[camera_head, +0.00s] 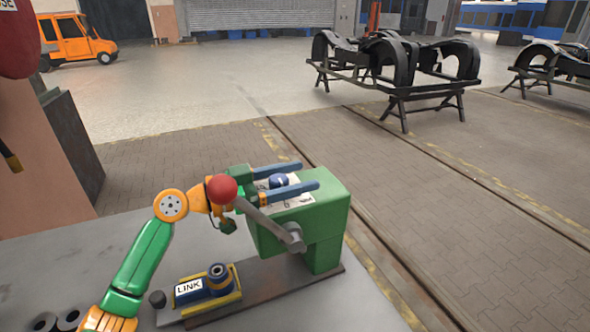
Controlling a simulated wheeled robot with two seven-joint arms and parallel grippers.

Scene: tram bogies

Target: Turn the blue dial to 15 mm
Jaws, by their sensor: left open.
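The blue dial (278,181) sits on a pale scale plate on top of the green machine block (322,216). Its marks are too small to read, so I cannot tell its setting. My left gripper (309,175) is open, with its two long blue fingers above the block. The fingers lie on either side of the dial in the picture, one beyond it and one nearer. I cannot tell whether either finger touches the dial. Part of the plate is hidden by the fingers. My right gripper is out of view.
A lever with a red ball knob (221,188) rises from the block's side, close to my left wrist. A yellow-edged fixture with a "LINK" label (188,287) stands on the base plate in front. Dark rings (70,319) lie at lower left. Black frames (395,62) stand far off.

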